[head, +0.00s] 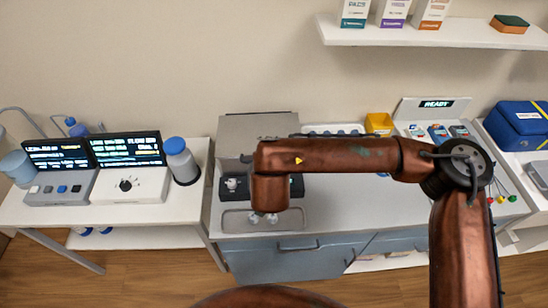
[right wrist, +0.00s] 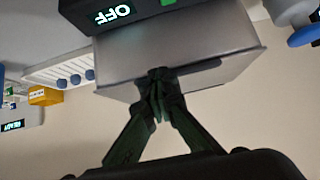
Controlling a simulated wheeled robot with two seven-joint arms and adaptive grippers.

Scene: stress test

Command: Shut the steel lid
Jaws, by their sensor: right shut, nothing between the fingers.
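The steel lid (head: 258,126) stands raised at the back of a dark-fronted unit (head: 235,187) on the middle bench in the head view. My right arm crosses in front of its lower part. In the right wrist view the lid (right wrist: 185,58) is a grey plate beside a dark panel reading OFF (right wrist: 120,13). My right gripper (right wrist: 155,78) is shut and empty, its fingertips at the lid's near edge; I cannot tell whether they touch it. The arm hides these fingers in the head view. My left gripper is not in view.
A yellow bin (head: 378,123) and a READY display unit (head: 432,108) stand right of the lid. A blue-capped bottle (head: 181,160) and two consoles are on the left table. A wall shelf (head: 440,34) hangs above; a blue case (head: 520,122) sits far right.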

